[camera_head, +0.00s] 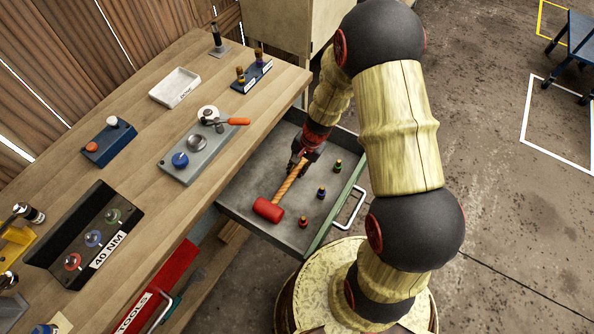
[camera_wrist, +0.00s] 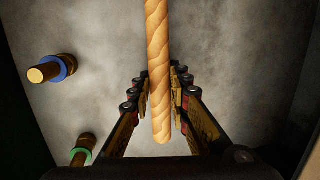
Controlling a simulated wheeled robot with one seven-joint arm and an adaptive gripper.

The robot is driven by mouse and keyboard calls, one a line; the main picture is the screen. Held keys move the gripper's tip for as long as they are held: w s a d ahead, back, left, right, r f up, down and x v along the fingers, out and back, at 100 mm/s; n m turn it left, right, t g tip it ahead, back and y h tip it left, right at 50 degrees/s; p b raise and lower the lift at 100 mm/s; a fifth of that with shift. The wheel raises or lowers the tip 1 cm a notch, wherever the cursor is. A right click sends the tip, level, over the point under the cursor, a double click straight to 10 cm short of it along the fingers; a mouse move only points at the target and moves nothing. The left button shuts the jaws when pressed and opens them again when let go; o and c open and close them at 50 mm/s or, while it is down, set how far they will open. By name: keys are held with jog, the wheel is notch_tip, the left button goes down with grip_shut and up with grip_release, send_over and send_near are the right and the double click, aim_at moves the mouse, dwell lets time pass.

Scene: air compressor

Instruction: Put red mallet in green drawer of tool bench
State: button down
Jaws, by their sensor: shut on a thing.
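The red mallet (camera_head: 268,209) is in the open green drawer (camera_head: 336,214) of the tool bench. Its head is near the drawer's front left part and its wooden handle reaches up to my gripper (camera_head: 301,163). In the wrist view the wooden handle (camera_wrist: 158,60) runs between the two fingers of my gripper (camera_wrist: 160,100), which are shut on it near its end. The mallet head is out of the wrist view. Whether the mallet rests on the drawer floor or hangs just above it, I cannot tell.
Several small pegs with coloured rings stand in the drawer, such as a blue-ringed one (camera_head: 321,192), which also shows in the wrist view (camera_wrist: 52,69). The bench top (camera_head: 150,135) with tool holders lies left. A red drawer (camera_head: 160,285) is below the bench.

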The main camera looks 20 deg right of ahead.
jog(key=shift+w, duration=0.1)
jog(key=shift+f, duration=0.1)
jog(key=c, duration=1.7)
grip_release()
